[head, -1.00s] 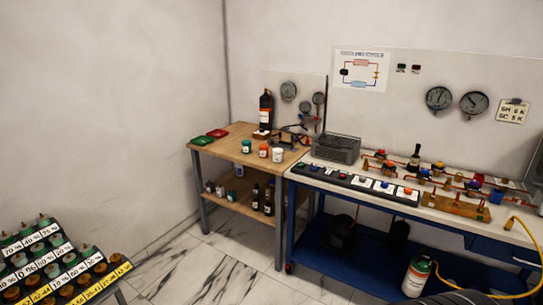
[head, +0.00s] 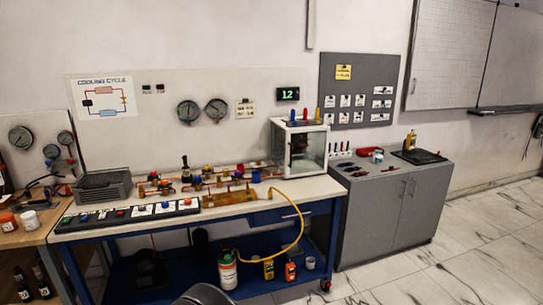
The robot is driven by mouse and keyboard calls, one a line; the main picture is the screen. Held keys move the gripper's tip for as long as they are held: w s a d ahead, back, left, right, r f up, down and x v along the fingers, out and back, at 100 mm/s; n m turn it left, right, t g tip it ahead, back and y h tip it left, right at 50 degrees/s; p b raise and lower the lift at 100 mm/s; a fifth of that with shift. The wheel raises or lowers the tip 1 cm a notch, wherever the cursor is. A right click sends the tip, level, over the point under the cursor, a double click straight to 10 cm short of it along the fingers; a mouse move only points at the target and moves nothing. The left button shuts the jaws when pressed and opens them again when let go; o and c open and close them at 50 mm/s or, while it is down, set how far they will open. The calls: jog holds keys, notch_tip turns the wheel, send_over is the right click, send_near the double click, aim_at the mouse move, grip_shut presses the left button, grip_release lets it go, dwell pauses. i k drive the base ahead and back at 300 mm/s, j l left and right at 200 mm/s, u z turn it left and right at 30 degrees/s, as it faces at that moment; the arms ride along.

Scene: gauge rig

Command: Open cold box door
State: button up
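The cold box (head: 299,146) is a white cabinet with a glass front, standing at the right end of the blue bench. Its glass door (head: 306,152) faces me and looks shut. Several coloured items stand on top of the box. A green digital display reading 12 (head: 288,94) is on the wall panel above it. My gripper is not in view. A dark rounded shape at the bottom edge may be part of my own body.
The blue bench (head: 150,222) carries copper piping, valves and a switch strip. A yellow hose (head: 301,222) hangs from its front to a bottle (head: 227,270) on the lower shelf. A grey cabinet (head: 385,215) stands right of the bench. Marble floor is clear at the right.

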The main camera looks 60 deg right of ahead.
aim_at(309, 154)
jog(key=z, duration=2.1)
jog(key=i+u, duration=0.1)
jog(key=i, duration=1.15)
jog(key=i+l+u, duration=0.1)
jog(key=i, duration=1.15)
